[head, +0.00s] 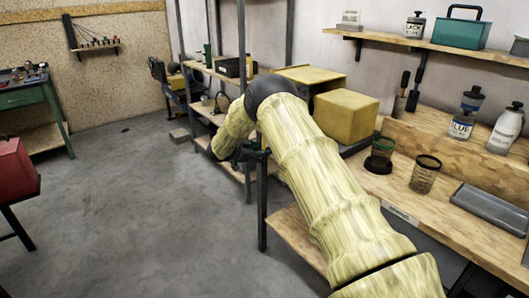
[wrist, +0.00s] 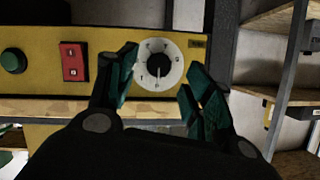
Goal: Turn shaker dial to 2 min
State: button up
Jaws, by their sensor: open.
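In the wrist view the shaker's yellow front panel (wrist: 35,38) spans the upper left. On it is the dial (wrist: 158,62), a dark knob on a round white face with small marks around it. A mark or pointer seems to show near the bottom of the knob, but the setting is too small to read. My gripper (wrist: 160,74) is open, with one teal-padded finger left of the dial and the other to its lower right. I cannot tell whether either finger touches it. In the head view my arm hides most of the gripper.
A red switch (wrist: 73,62) and a green button (wrist: 14,61) sit left of the dial. A dark upright post (wrist: 218,45) and shelves stand on the right. In the head view, a yellow box (head: 347,116) and a wooden bench with jars are beside my arm; the left floor is open.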

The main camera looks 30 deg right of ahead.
jog(key=shift+x, duration=1.75)
jog(key=c, duration=1)
